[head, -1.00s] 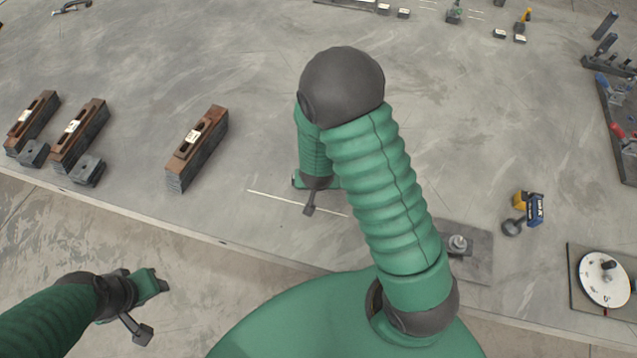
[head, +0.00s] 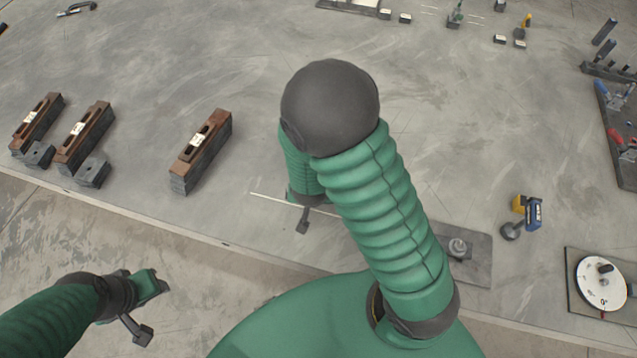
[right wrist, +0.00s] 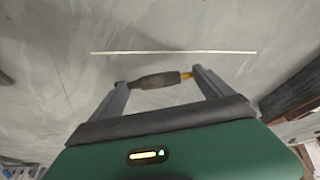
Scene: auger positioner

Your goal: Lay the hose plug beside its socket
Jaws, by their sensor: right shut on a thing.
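The hose plug (right wrist: 158,80), a dark grey ribbed cylinder with a brass-coloured end, lies crosswise between the fingers of my right gripper (right wrist: 160,77). That gripper is shut on it, above the grey table. In the head view my right arm hides the plug and the fingertips. A metal fitting (head: 458,247) stands on a dark plate (head: 478,268) to the right of my right arm; I cannot tell whether it is the socket. My left gripper (head: 158,284) hangs at the lower left, off the table's front edge, and its jaws are not clear.
A thin pale line (head: 275,198) marks the table near my right gripper, and it also shows in the right wrist view (right wrist: 175,52). A brown-topped block (head: 200,150) stands to the left. A blue-and-yellow item (head: 527,212) and a white dial (head: 602,283) are at right.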

